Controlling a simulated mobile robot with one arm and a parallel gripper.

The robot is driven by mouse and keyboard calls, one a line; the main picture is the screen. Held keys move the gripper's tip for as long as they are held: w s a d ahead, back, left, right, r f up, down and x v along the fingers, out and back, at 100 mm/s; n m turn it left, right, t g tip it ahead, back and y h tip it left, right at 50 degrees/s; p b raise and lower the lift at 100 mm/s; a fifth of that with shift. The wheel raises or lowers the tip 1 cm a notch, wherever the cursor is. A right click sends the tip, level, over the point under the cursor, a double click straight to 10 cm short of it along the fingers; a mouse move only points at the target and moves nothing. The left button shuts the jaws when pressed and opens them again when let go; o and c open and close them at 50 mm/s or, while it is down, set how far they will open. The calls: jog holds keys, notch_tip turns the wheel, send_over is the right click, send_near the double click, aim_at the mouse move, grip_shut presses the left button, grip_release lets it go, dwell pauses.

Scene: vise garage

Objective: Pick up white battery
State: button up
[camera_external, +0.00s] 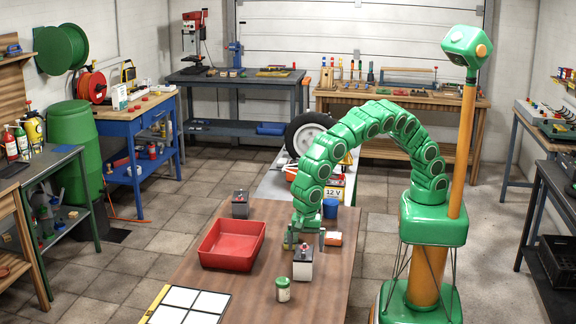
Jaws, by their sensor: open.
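A white battery (302,270) with a dark top stands upright on the brown wooden table, right of the red tray. My green arm arches over from the right and points down. My gripper (305,242) is open, just behind and above the battery in the picture, with its fingers spread to either side. I cannot tell whether the fingers touch the battery. A grey battery (240,207) stands farther back on the left. A larger battery marked 12 V (335,192) stands near the back, partly hidden by my arm.
The red tray (232,262) lies left of the gripper. A green jar (283,291) stands in front of the white battery. A blue cup (330,208) and an orange-and-white item (333,239) are near my arm. A white panelled board (188,306) lies at the front left.

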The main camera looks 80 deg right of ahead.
jog(key=shift+w+f, duration=0.15)
jog(key=shift+f, duration=1.05)
jog(key=shift+w+f, duration=0.15)
jog(key=shift+f, duration=1)
grip_shut()
jog(key=shift+r, duration=0.1)
jog(key=shift+r, duration=1.45)
jog(key=shift+s+d+r, duration=0.25)
jog(key=shift+d+r, duration=0.1)
jog(key=shift+r, duration=0.25)
jog(key=s+d+r, duration=0.8)
jog(key=s+d, duration=0.1)
jog(key=shift+d+r, duration=0.3)
jog(key=shift+r, duration=0.1)
